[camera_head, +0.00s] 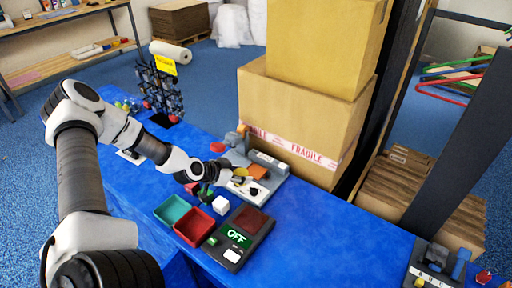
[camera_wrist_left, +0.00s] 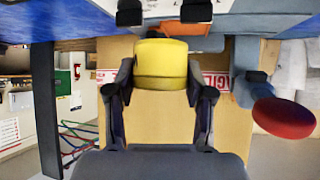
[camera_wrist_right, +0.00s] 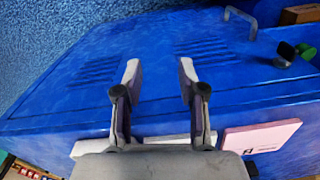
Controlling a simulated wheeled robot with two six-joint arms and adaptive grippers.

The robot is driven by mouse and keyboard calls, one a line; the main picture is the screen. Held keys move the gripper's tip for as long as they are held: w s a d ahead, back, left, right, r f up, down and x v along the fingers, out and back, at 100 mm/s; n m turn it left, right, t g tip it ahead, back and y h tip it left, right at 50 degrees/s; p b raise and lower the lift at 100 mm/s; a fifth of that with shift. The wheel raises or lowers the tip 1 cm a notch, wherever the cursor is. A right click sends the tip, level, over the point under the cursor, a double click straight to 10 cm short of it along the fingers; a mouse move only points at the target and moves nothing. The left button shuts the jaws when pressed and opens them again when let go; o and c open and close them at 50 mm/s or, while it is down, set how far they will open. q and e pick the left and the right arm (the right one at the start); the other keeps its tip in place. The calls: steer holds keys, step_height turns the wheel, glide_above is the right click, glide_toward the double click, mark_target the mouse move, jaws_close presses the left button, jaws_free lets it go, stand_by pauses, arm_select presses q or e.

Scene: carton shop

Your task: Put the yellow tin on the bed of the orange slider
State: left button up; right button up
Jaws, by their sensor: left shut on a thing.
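My left gripper (camera_head: 222,172) is over the far part of the blue bench, at a grey fixture (camera_head: 268,186). It is shut on the yellow tin (camera_wrist_left: 160,62), which sits between both fingers in the left wrist view. In the head view the tin is small and mostly hidden by the gripper. An orange piece, seemingly the orange slider (camera_head: 258,172), lies on the grey fixture just right of the gripper. I cannot tell whether the tin touches its bed. My right gripper (camera_wrist_right: 159,85) is open and empty in the right wrist view, and out of the head view.
A teal tray (camera_head: 172,209), a red tray (camera_head: 194,228), a white cube (camera_head: 221,205) and a dark device reading OFF (camera_head: 238,238) stand nearer. Large cartons (camera_head: 300,115) rise behind the fixture. A red disc (camera_head: 217,147) stands beside it.

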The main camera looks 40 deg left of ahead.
arm_select(q)
steer(key=w+b, duration=0.1)
steer(key=w, duration=0.1)
steer(key=w+a+f+b, duration=0.1)
steer(key=w+b, duration=0.1)
steer(key=w+f+b, duration=0.1)
steer(key=w+b, duration=0.1)
steer(key=w, duration=0.1)
steer(key=shift+a, duration=0.35)
steer(key=w, duration=0.1)
steer(key=w+b, duration=0.1)
steer(key=w, duration=0.1)
steer(key=shift+w+a+r+b, duration=0.2)
steer(key=shift+a+r+b, duration=0.15)
steer(key=shift+a+b, duration=0.05)
steer(key=shift+w+f, duration=0.1)
steer(key=shift+f, duration=0.05)
step_height(320, 180, down, 3)
steer(key=shift+r+b, duration=0.2)
steer(key=shift+b, duration=0.1)
steer(key=shift+f, duration=0.25)
arm_select(e)
step_height(320, 180, down, 9)
steer(key=shift+f, duration=0.15)
arm_select(q)
steer(key=o, duration=1)
